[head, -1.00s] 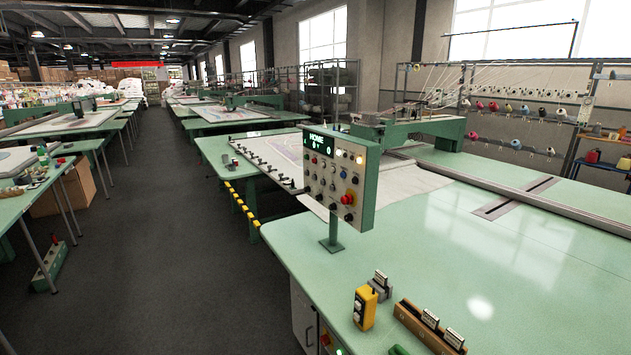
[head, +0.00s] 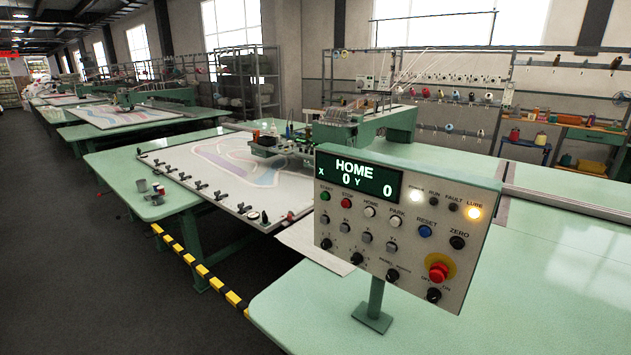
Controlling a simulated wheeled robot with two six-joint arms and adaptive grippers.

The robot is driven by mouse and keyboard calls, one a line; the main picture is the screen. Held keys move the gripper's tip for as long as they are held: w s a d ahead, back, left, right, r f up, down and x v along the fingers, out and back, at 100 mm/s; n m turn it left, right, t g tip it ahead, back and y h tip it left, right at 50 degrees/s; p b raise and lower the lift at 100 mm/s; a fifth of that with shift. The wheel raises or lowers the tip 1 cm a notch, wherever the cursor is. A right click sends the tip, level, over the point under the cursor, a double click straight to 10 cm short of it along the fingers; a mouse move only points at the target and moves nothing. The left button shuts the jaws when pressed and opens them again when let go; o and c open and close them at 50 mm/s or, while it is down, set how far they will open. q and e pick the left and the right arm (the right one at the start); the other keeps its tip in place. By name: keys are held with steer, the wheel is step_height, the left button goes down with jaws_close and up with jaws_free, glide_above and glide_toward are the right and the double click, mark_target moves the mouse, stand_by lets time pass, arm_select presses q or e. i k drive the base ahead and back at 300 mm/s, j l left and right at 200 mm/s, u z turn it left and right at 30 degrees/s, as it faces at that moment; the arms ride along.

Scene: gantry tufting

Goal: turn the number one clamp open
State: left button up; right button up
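A row of several small dark clamps (head: 205,192) runs along the near edge of the white tufting frame (head: 185,158) on the green table left of centre in the head view. They are too small to read numbers or to tell which is number one. I cannot tell whether each is open or shut. The near end of the row (head: 264,215) lies just left of the control panel (head: 400,230). Neither of my grippers is in view.
The panel stands on a green post (head: 374,305) and reads HOME, X 0, Y 0, with a yellow lamp lit. A yellow-black striped bar (head: 200,268) runs beside the table.

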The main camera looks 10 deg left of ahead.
mark_target(239, 206)
steer(key=i+j, duration=0.2)
steer(key=j, duration=0.3)
steer(key=i+j, duration=0.2)
steer(key=j, duration=0.3)
steer(key=i+j, duration=0.2)
steer(key=j, duration=0.3)
steer(key=i+j, duration=0.25)
steer(key=j, duration=0.25)
steer(key=i+j, duration=0.2)
steer(key=j, duration=0.3)
steer(key=i+j, duration=0.2)
steer(key=j, duration=0.35)
steer(key=i+j, duration=0.2)
steer(key=j, duration=0.3)
steer(key=i+j, duration=0.2)
steer(key=j, duration=0.3)
